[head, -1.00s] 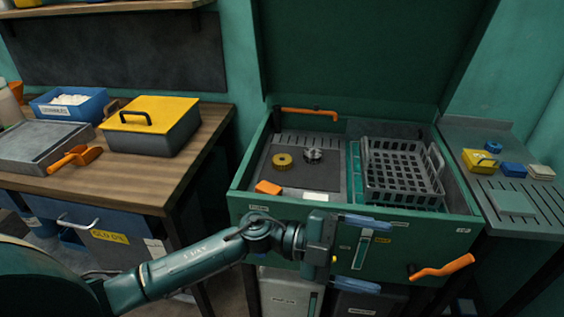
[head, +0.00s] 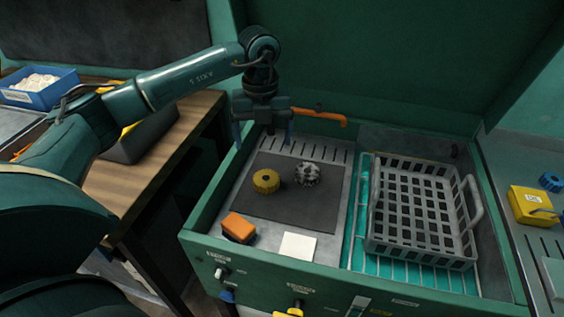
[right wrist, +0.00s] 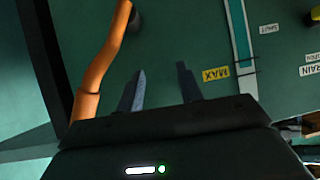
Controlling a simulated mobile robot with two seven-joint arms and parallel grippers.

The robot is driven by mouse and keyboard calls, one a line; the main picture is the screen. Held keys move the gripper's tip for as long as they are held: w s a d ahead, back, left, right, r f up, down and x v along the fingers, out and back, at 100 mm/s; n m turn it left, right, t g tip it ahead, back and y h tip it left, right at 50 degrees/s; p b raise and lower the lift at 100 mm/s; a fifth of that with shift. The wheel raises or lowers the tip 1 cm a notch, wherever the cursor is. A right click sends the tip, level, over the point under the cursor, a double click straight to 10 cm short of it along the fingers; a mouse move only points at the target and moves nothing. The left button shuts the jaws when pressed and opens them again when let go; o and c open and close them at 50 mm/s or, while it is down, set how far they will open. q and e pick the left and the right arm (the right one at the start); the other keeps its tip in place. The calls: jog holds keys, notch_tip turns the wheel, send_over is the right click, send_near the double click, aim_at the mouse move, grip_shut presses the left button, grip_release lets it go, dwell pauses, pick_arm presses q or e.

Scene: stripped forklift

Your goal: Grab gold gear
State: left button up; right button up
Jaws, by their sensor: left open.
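The gold gear (head: 266,181) lies on a dark mat (head: 252,208) inside the green cabinet's basin in the head view. A silver-grey gear (head: 307,174) lies just to its right. My left gripper (head: 263,140) points down over the back left of the basin, above and behind the gold gear. It is open and empty, apart from the gear. My right gripper (right wrist: 160,88) shows in the right wrist view with its two fingers apart and nothing between them. It faces the green cabinet front, beside an orange handle (right wrist: 99,70).
A grey basket (head: 420,212) stands in the right part of the basin. An orange block (head: 238,228) and a white card (head: 298,245) lie near the front edge. An orange bar (head: 320,115) sticks out at the back. A wooden bench (head: 150,188) stands left.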

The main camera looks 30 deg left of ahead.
pick_arm(q)
send_over(266, 178)
jog(key=f, duration=0.7)
jog(key=shift+s+d+p, duration=0.15)
jog(key=shift+s+p, duration=0.15)
jog(key=shift+p, duration=0.1)
jog(key=shift+w+f+p, duration=0.15)
jog(key=shift+f+p, duration=0.1)
jog(key=shift+f, duration=1.25)
jog(key=shift+w+f+p, duration=0.15)
jog(key=shift+f+p, duration=0.1)
jog(key=shift+f, duration=1.25)
pick_arm(e)
jog(key=shift+s+d+f, duration=0.1)
jog(key=shift+s+d, duration=0.15)
jog(key=shift+s, duration=0.15)
pick_arm(q)
jog(key=shift+c, duration=0.2)
jog(key=c, duration=1.2)
jog(key=shift+w+r, duration=0.1)
jog(key=c, duration=0.3)
pick_arm(e)
jog(key=shift+s+f+g, duration=0.1)
jog(key=shift+s+g, duration=0.05)
jog(key=shift+g, duration=0.15)
